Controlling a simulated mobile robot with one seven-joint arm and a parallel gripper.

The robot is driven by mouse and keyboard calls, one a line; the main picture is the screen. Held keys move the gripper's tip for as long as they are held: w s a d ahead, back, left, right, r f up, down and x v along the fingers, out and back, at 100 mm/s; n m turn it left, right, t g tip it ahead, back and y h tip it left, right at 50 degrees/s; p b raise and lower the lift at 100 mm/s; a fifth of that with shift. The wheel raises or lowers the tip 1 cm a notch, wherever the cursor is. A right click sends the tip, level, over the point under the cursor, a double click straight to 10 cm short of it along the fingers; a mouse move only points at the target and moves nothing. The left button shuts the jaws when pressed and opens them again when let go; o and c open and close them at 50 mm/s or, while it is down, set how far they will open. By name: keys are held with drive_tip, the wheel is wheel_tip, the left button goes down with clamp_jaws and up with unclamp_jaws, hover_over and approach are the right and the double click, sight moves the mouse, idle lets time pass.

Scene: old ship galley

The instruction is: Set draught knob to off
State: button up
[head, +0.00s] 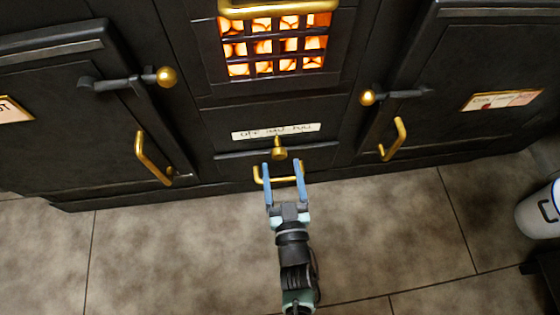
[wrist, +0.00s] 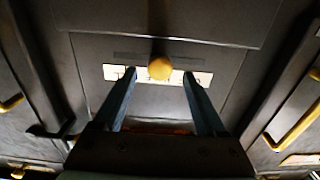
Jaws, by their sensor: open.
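The draught knob (head: 279,149) is a small brass knob on the black stove front, just below a white label plate (head: 276,131) marked with small lettering that seems to read off, mid and full. The knob sits near the middle of the plate's width. In the wrist view the round brass knob (wrist: 160,68) stands in front of the label (wrist: 203,78). My gripper (head: 284,166) is open and empty, with blue fingers pointing at the stove. In the wrist view its fingertips (wrist: 159,75) lie left and right of the knob, apart from it. Whether they reach its depth I cannot tell.
A glowing grate (head: 275,45) is above the knob. A brass handle (head: 258,174) is below, partly behind my gripper. Doors with brass handles flank it at left (head: 151,158) and right (head: 394,139). A grey cylinder (head: 538,212) stands at far right.

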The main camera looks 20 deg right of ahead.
sight(279, 158)
drive_tip(key=shift+b+x, duration=0.5)
drive_tip(key=shift+x, duration=1.15)
clamp_jaws()
